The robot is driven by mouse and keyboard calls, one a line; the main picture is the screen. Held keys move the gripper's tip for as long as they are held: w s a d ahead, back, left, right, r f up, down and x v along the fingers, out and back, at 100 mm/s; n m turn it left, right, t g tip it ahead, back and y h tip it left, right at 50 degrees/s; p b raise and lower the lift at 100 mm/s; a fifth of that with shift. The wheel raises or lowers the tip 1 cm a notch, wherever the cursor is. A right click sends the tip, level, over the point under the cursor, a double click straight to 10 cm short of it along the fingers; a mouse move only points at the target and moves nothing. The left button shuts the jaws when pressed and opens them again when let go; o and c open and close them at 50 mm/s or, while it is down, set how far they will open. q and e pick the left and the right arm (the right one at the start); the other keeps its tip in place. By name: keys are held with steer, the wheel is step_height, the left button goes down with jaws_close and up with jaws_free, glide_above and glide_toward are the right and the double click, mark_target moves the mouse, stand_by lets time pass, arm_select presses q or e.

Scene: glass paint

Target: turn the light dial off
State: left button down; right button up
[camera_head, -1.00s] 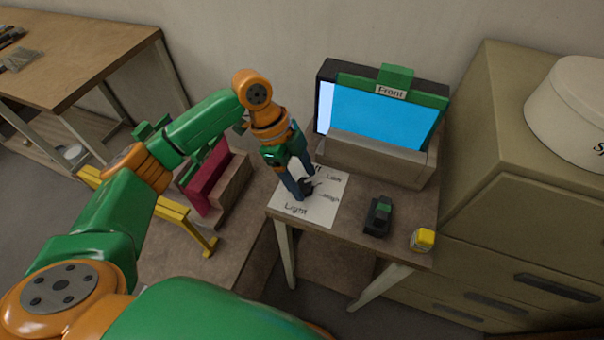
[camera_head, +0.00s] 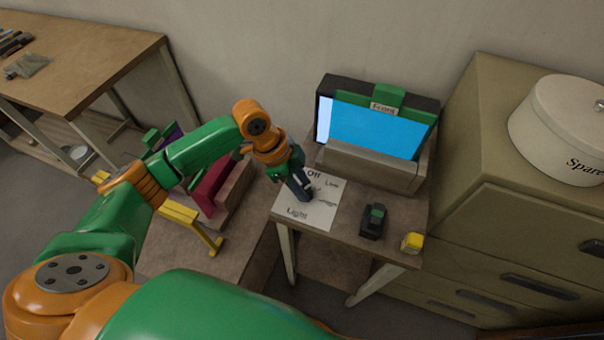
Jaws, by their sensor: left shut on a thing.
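The light dial's white label sheet (camera_head: 322,214) lies on the small table and reads "Light", "Off", "Low" and a blurred third word. My left gripper (camera_head: 308,196) points down onto the sheet. It is shut on the dark light dial, which is mostly hidden by the fingers. A small dark pointer-like part shows beside the fingertips; its exact heading cannot be made out. My right gripper is not in view.
A lit panel marked "Front" (camera_head: 380,127) stands in a holder behind the sheet. A black-and-green device (camera_head: 373,221) and a yellow block (camera_head: 412,243) sit to the right. A cabinet with a "Spare" tin (camera_head: 560,130) stands farther right; a yellow rack (camera_head: 190,215) is left.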

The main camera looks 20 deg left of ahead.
arm_select(q)
steer(key=n+p, duration=0.2)
steer(key=p, duration=0.1)
steer(key=n+t+p, duration=0.1)
steer(key=p, duration=0.1)
steer(key=shift+s+r+n+y, duration=0.15)
steer(key=shift+r+n+y, duration=0.15)
steer(key=shift+n+y, duration=0.1)
steer(key=shift+d+f+n+t+p, duration=0.1)
steer(key=shift+f+n+t+p, duration=0.1)
steer(key=shift+n+p, duration=0.4)
steer(key=shift+f+n+t+p, duration=0.1)
steer(key=shift+n+t+p, duration=0.1)
steer(key=shift+n+p, duration=0.35)
steer(key=c, duration=0.5)
jaws_free()
steer(key=shift+r, duration=0.1)
steer(key=v, duration=0.7)
